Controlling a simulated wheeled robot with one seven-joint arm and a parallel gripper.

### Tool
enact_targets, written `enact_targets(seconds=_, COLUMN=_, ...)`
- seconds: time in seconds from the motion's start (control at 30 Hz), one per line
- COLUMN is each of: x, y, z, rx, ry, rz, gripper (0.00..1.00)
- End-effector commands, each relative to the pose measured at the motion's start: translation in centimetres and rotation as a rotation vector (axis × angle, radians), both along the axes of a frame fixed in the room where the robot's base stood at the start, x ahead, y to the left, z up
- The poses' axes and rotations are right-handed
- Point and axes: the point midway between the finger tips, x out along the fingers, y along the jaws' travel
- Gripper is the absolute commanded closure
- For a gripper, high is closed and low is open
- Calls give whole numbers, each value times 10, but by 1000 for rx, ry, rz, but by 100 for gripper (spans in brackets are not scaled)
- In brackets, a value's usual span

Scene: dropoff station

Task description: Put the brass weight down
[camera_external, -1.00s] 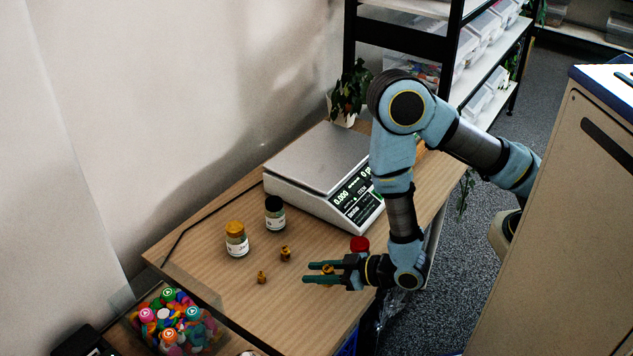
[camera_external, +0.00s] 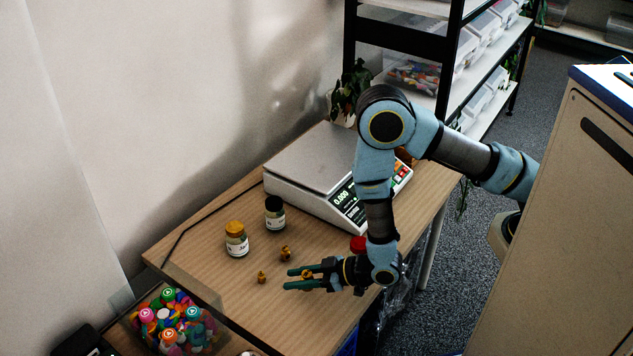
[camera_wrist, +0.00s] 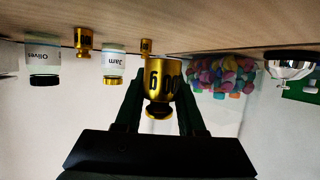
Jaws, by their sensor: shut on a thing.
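My gripper (camera_external: 303,278) is shut on a brass weight (camera_wrist: 159,82), with a finger on each side of it. The marking on the weight looks like a 6 or 9 with more digits and appears upside down or turned in the wrist view. In the external view the held weight (camera_external: 307,274) is low over the front of the wooden table (camera_external: 250,310); I cannot tell if it touches the top. Two other brass weights, one (camera_external: 285,252) beyond the fingers and a smaller one (camera_external: 262,277) left of them, stand on the table.
A yellow-lidded jar (camera_external: 237,240) and a dark-lidded jar (camera_external: 275,213) stand behind the weights. A white scale (camera_external: 318,160) fills the table's back. A red object (camera_external: 358,244) is by my wrist. A bin of colourful pieces (camera_external: 180,325) is beyond the table's left edge. The front table is clear.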

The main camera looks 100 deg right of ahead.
Motion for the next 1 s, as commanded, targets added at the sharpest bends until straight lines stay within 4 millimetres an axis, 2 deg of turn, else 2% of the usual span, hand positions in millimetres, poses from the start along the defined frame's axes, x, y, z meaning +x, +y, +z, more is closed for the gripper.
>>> enact_targets(seconds=0.03, x=3, y=-27, z=7, rx=-3, ry=-7, rz=-81, gripper=100)
enact_targets(seconds=0.2, x=-4, y=-110, z=30, rx=0, ry=-9, rz=-376, gripper=100)
enact_targets(seconds=0.3, x=-14, y=-153, z=46, rx=0, ry=-9, rz=-548, gripper=100)
enact_targets(seconds=0.4, x=-26, y=-185, z=58, rx=1, ry=-8, rz=-690, gripper=100)
enact_targets(seconds=0.5, x=-37, y=-206, z=66, rx=1, ry=-5, rz=-794, gripper=100)
enact_targets(seconds=0.7, x=-48, y=-224, z=72, rx=1, ry=-1, rz=-898, gripper=100)
enact_targets(seconds=1.0, x=-50, y=-226, z=29, rx=0, ry=5, rz=-909, gripper=100)
